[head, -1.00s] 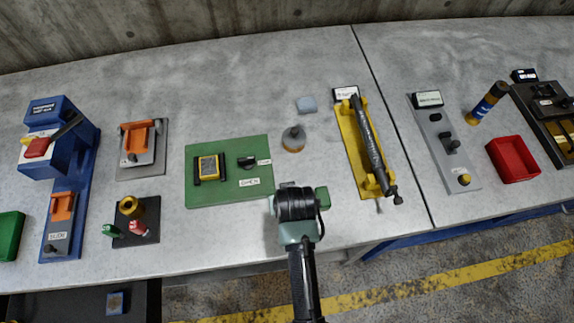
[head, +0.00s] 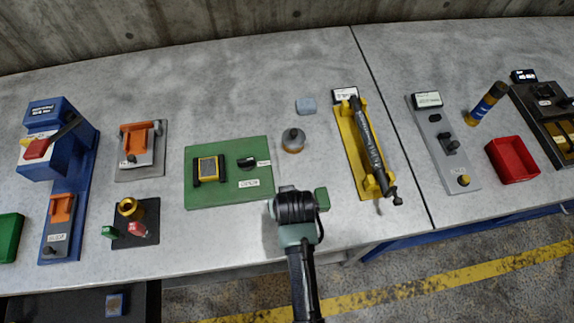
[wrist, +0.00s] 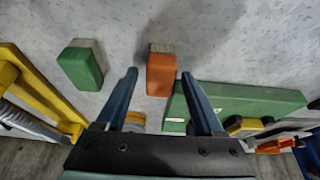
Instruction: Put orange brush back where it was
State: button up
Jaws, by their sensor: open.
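The orange brush (wrist: 161,75), a small block with a grey end, lies on the grey table in the wrist view. It appears between and a little beyond my two blue fingers. My gripper (wrist: 160,73) is open, with a finger on either side of the brush in the picture; whether either touches it I cannot tell. In the head view my wrist (head: 297,205) hides the brush and the fingertips. A similar green brush (wrist: 82,65) lies to the left in the wrist view. It also shows right of my wrist in the head view (head: 322,199).
A green board (head: 228,172) lies left of my wrist and a yellow cradle (head: 355,150) with a dark cylinder lies right. A round grey-and-orange object (head: 293,140) and a grey-blue block (head: 306,105) stand behind. Bare table (head: 240,85) lies at the back.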

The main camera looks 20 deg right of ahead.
jog(key=v, duration=1.2)
jog(key=w+a+r+n+t+h, duration=0.1)
jog(key=w+r+t, duration=0.55)
jog(key=r, duration=0.75)
jog(key=w+a+r+n+t, duration=0.1)
jog(key=w+r+t, duration=0.3)
jog(key=w+r, duration=0.75)
jog(key=s+a+r+t, duration=0.2)
jog(key=r+t, duration=0.1)
jog(key=r, duration=0.6)
jog(key=s+a+r+t, duration=0.1)
jog(key=a+r+t, duration=0.1)
jog(key=r, duration=0.8)
jog(key=s+a+r+t+y, duration=0.1)
jog(key=s+r+t, duration=0.3)
jog(key=r, duration=0.5)
jog(key=s+a+r+n+t+y, duration=0.1)
jog(key=s+a+r+t, duration=0.2)
jog(key=s+r, duration=0.3)
notch_tip(320, 180, up, 3)
jog(key=shift+s+a+f+t, duration=0.1)
jog(key=shift+s+a+t, duration=0.25)
jog(key=shift+a, duration=0.35)
